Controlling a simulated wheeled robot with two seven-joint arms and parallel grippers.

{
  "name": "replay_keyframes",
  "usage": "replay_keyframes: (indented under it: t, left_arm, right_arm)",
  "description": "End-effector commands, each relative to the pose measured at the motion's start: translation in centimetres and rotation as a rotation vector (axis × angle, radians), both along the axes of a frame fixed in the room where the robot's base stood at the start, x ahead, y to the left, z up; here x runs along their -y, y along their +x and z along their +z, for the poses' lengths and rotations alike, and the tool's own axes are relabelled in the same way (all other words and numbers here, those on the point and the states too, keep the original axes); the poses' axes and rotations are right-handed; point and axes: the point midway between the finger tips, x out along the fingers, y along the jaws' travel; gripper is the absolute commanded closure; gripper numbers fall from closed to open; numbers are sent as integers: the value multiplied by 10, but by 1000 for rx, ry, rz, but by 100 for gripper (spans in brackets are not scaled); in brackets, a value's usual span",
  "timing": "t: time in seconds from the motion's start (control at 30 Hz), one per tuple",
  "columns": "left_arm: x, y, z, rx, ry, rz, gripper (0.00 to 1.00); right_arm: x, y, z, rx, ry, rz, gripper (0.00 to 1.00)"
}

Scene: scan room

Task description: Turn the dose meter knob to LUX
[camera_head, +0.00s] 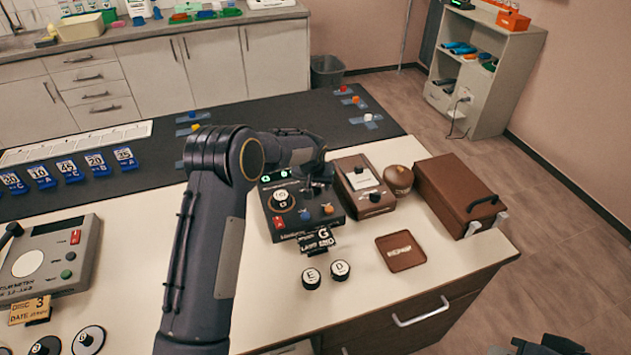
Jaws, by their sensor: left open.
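A brown box-shaped meter (348,174) with a pale face plate and a dark knob (375,197) near its front stands on the white counter. It looks like the dose meter, but its lettering is too small to read, and I cannot tell where the knob points. My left gripper (318,190) is open and points down over the right part of the dark control box, just left of the brown meter. It is apart from the meter's knob. My forearm hides the back of the control box. A dark part at the bottom right edge may be my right gripper (550,345).
The dark control box (333,214) has a dial, buttons and tags. Two round lettered pieces (311,278) and a brown tray (400,264) lie in front. A round brown pot (398,177) and a brown case (455,185) stand right of the meter.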

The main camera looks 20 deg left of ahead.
Motion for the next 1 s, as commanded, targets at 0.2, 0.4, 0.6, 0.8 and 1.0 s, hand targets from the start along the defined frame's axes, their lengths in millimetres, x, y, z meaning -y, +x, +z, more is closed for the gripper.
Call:
replay_keyframes:
  t: [0.2, 0.4, 0.6, 0.8, 1.0]
  left_arm:
    - [0, 1, -2, 2, -1, 0, 47]
    - [0, 1, -2, 1, 0, 0, 64]
    - [0, 1, -2, 1, 0, 0, 90]
    - [0, 1, -2, 0, -1, -9, 92]
    - [-2, 1, -4, -1, -2, -70, 92]
  right_arm:
    - [0, 0, 0, 0, 0, 0, 100]
    - [0, 0, 0, 0, 0, 0, 100]
    - [0, 0, 0, 0, 0, 0, 100]
    - [0, 0, -1, 0, 0, 0, 100]
    - [0, 0, -6, 0, 0, 0, 100]
